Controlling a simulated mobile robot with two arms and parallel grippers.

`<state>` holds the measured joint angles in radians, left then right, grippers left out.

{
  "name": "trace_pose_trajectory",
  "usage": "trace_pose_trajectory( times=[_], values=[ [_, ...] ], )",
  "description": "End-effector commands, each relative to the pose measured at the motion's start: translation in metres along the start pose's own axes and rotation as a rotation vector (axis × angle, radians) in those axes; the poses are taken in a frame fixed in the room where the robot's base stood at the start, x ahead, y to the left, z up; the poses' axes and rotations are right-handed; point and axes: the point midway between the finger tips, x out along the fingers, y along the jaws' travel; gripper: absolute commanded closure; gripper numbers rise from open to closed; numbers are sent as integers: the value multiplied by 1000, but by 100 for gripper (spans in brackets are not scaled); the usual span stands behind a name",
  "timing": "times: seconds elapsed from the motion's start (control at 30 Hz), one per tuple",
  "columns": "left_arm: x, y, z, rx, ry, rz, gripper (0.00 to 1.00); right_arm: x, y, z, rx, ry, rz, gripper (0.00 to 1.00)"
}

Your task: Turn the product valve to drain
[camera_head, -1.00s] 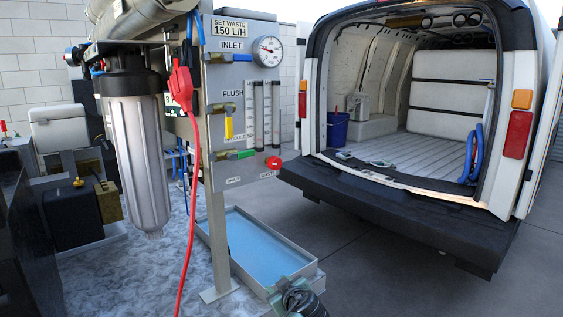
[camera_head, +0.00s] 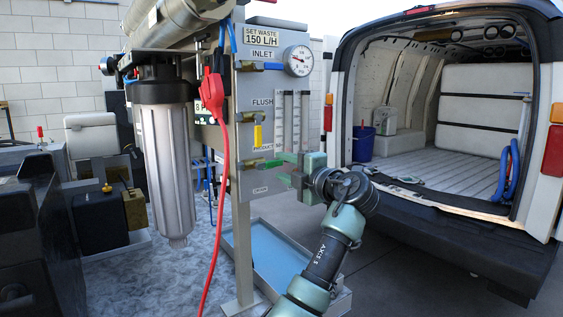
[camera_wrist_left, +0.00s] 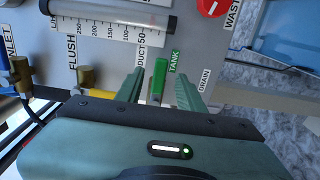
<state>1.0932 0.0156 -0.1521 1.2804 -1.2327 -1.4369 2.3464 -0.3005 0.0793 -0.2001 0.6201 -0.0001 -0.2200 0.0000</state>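The product valve's green handle (camera_head: 273,163) points right from its brass body on the grey panel (camera_head: 247,185). In the left wrist view the green handle (camera_wrist_left: 159,78) lies along the TANK label, with the DRAIN label (camera_wrist_left: 204,81) to its right. My left gripper (camera_head: 287,168) is at the panel by this handle. In the left wrist view the two green fingers of my left gripper (camera_wrist_left: 159,88) are apart, one on each side of the handle, with gaps visible. Part of the handle is hidden by the fingers in the head view. My right gripper is in neither view.
The yellow flush handle (camera_head: 258,135) and blue inlet handle (camera_head: 273,66) are above. Clear flow tubes (camera_head: 292,120) stand close beside my gripper. A red waste knob (camera_wrist_left: 212,4) is nearby. A red cable (camera_head: 225,190) hangs left; a blue-floored tray (camera_head: 340,300) lies below.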

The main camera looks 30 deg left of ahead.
Motion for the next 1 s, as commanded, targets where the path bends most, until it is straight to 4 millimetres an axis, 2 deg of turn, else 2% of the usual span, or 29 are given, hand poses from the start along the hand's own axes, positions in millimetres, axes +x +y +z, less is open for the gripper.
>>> trace_pose_trajectory(
  times=[0.13, 0.43, 0.47, 0.5, 0.6, 1.0],
  values=[
    [14, 1, 0, 2, 0, 0, 62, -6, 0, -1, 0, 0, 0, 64],
    [17, -1, 1, 1, -2, 0, 62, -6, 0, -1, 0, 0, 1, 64],
    [17, -1, 1, 1, -2, 0, 65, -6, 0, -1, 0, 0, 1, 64],
    [17, -1, 1, 1, -2, 0, 76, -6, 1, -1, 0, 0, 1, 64],
    [17, -1, 0, 1, -2, 0, 100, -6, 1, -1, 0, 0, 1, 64],
    [17, -1, 0, 1, -2, -1, 100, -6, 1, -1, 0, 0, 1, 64]
  ],
)
